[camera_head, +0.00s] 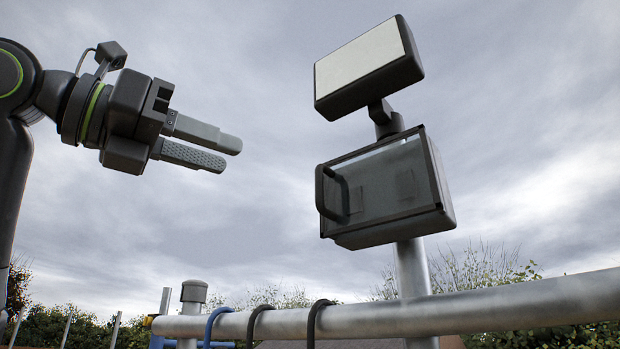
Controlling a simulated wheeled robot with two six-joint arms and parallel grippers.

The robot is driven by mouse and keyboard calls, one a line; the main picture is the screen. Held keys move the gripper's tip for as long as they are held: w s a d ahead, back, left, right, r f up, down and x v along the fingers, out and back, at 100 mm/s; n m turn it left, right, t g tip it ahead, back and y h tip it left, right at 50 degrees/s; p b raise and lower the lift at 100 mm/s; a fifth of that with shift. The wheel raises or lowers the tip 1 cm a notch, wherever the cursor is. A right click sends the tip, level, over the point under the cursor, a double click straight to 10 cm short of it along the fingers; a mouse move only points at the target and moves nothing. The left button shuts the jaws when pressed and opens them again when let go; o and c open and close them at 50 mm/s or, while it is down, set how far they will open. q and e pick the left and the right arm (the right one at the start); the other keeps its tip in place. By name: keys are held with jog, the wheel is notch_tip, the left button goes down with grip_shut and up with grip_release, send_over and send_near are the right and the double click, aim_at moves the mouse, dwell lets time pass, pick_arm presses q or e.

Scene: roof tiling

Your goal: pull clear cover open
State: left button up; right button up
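The clear cover (378,182) is a see-through panel in a dark frame on the front of a dark box (440,190). It looks shut. A black bar handle (332,195) stands out on its left side. My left gripper (224,154) is at the upper left, pointing right toward the box. Its two fingers are apart with a narrow gap and nothing between them. It is clear of the handle, to the left and slightly higher. What is inside the box is dim behind the panel. My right gripper is not in view.
A tilted lamp-like head (366,68) with a pale face sits above the box on the same metal post (413,275). A thick metal rail (450,312) crosses below, with blue and black loops (262,322) hung on it. Open air lies between gripper and handle.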

pick_arm(q)
jog(key=s+a+r+n+y, duration=0.1)
jog(key=s+a, duration=0.1)
jog(key=t+p, duration=0.1)
jog(key=p, duration=0.6)
send_near(364, 177)
jog(key=w, duration=0.6)
jog(key=shift+f, duration=0.35)
grip_shut()
